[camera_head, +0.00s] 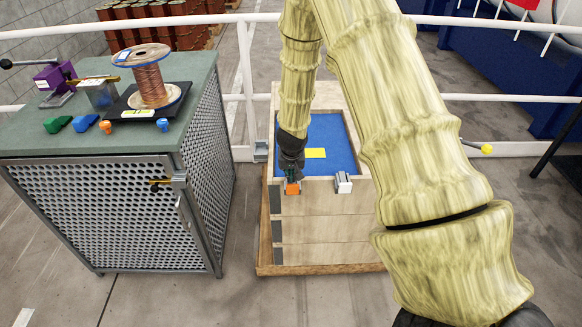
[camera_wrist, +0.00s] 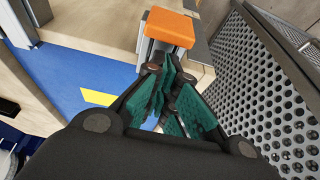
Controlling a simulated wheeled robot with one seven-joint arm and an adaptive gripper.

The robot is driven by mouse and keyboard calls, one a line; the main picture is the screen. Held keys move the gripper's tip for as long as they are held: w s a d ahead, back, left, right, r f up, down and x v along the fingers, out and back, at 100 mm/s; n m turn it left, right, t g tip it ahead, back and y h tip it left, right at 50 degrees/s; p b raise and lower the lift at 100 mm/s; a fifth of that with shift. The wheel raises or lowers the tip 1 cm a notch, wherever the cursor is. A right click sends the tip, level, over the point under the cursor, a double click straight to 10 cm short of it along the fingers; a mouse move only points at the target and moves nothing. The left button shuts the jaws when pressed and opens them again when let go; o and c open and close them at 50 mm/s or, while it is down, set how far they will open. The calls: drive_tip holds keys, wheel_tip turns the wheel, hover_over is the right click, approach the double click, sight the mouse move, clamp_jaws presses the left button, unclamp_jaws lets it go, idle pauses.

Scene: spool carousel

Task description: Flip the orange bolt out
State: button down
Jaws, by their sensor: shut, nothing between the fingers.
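The orange bolt (camera_head: 292,188) sits on the front wall of the wooden box (camera_head: 320,228), near its left corner. In the wrist view its block-like orange top (camera_wrist: 170,29) stands just beyond my fingertips, over a pale metal part. My gripper (camera_head: 291,173) points down at the inner side of the front wall, right by the bolt. In the wrist view my gripper (camera_wrist: 170,72) is shut and empty, its green finger pads folded together. Whether the fingertips touch the bolt or its metal part cannot be told.
A white-grey latch (camera_head: 343,183) sits further right on the same wall. The box has a blue inside (camera_head: 335,140) with a yellow label (camera_head: 315,153). A green-topped bench (camera_head: 90,145) with mesh sides, bearing a copper spool (camera_head: 151,82), stands left. White rails (camera_head: 244,90) run behind.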

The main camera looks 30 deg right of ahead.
sight(291, 192)
drive_tip(key=shift+s+a, duration=0.3)
drive_tip(key=shift+s, duration=0.1)
drive_tip(key=shift+s+a+f, duration=0.1)
drive_tip(key=shift+s+a, duration=0.1)
drive_tip(key=shift+s, duration=0.1)
drive_tip(key=s+a, duration=0.1)
drive_tip(key=s, duration=0.1)
drive_tip(key=s+a, duration=0.1)
drive_tip(key=shift+s+a, duration=0.15)
drive_tip(key=shift+s, duration=0.3)
